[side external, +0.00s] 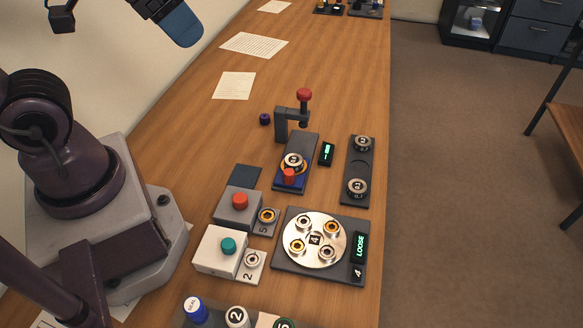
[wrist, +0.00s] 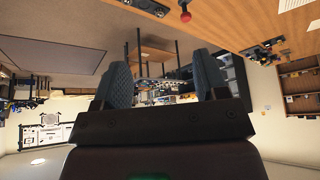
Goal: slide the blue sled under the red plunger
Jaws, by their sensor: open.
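The blue sled (side external: 279,184) sits at the near end of a dark track, with a red knob (side external: 289,176) on it. A numbered ring-shaped part (side external: 293,162) rests on the sled, behind the knob. The red plunger (side external: 304,95) stands raised on a grey bracket (side external: 283,124) at the far end of the track; the sled is apart from it, on the near side. My gripper (wrist: 160,75) is open and empty in the wrist view, fingers spread. In the side view a blue-grey part of it shows at the top left, high and away from the sled.
A small lit display (side external: 327,153) and a dark rack with two ring parts (side external: 358,188) stand right of the track. A round plate with rings (side external: 315,255), a grey box with a red button (side external: 238,204) and a white box (side external: 221,251) lie nearer. Wood beyond the press is mostly clear.

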